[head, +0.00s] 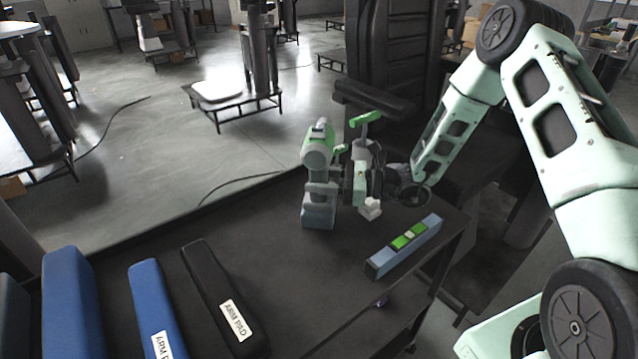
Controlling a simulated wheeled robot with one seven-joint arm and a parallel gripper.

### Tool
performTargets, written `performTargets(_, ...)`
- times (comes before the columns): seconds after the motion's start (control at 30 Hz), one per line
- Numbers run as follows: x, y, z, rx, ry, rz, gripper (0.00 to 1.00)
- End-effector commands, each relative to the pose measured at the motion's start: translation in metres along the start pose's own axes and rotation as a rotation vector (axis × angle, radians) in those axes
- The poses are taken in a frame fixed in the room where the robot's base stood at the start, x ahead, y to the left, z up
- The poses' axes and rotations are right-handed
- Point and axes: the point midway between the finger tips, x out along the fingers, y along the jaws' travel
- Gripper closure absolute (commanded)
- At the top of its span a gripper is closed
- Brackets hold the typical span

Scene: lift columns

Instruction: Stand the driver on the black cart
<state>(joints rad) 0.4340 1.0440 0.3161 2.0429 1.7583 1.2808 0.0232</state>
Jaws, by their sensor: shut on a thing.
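The driver (318,150), with a green and pale grey body and a grey-blue base, is upright at the far edge of the black cart (290,265). Its base appears at the cart top; I cannot tell whether it touches or hovers just above. My gripper (338,182) reaches in from the right and is shut on the driver around its handle. The fingertips are partly hidden by the driver.
A blue-grey level (415,238) with green parts lies near the cart's right edge. A black arm pad (208,275), a blue arm pad (150,300) and another blue pad (70,300) lie at left. The cart's middle is clear. A cable (235,183) lies on the floor beyond.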

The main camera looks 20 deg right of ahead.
Motion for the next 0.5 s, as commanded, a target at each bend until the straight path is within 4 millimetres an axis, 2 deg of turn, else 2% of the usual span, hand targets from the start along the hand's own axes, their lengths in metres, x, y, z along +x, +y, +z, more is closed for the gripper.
performTargets(0.13, 0.001, 0.001, -0.009, -0.001, -0.005, 0.002, 0.96)
performTargets(0.47, 0.001, 0.0, -0.012, -0.002, -0.005, 0.001, 0.96)
performTargets(0.5, 0.0, 0.0, -0.014, 0.0, -0.001, 0.001, 0.52)
